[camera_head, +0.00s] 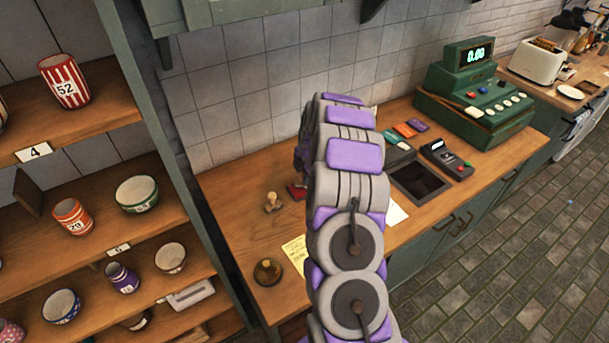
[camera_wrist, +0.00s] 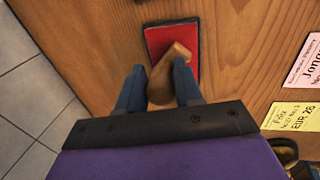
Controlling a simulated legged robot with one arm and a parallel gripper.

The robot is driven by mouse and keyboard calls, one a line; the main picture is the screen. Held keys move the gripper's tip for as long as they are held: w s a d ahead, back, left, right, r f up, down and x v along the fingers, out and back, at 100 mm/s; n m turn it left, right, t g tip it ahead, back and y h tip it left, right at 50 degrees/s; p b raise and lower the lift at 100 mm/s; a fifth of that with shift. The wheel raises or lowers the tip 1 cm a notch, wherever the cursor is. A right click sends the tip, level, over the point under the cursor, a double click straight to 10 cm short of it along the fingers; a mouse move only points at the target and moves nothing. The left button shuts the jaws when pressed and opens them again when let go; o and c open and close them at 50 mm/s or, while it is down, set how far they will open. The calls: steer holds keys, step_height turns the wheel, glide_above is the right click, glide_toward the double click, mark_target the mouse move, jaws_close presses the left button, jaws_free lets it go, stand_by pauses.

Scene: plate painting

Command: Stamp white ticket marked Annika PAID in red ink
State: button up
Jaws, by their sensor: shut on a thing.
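My gripper (camera_wrist: 160,72) is shut on a wooden-handled stamp (camera_wrist: 161,88) in the wrist view. The stamp is tilted and overlaps the red ink pad (camera_wrist: 157,40); I cannot tell whether it touches the pad. The red pad also shows on the counter in the head view (camera_head: 297,190), partly behind my arm, which hides my gripper there. A white ticket (camera_head: 398,213) shows beside my arm on the right, partly hidden, its name unreadable. In the wrist view a pinkish ticket (camera_wrist: 305,62) reads "Jona…" and a yellow ticket (camera_wrist: 297,119) reads "EUR 28".
Another wooden-handled stamp (camera_head: 272,202) and a dark round object (camera_head: 268,272) stand on the left of the counter (camera_head: 232,205). A card terminal (camera_head: 446,160) and green cash register (camera_head: 475,95) stand at the right. Shelves with cups (camera_head: 65,82) are at the left.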

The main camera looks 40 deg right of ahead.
steer(key=shift+w+v, duration=0.25)
steer(key=shift+v, duration=0.8)
steer(key=shift+w+v, duration=0.25)
steer(key=shift+v, duration=0.75)
steer(key=shift+w+v, duration=0.25)
steer(key=shift+v, duration=0.8)
steer(key=shift+r, duration=0.2)
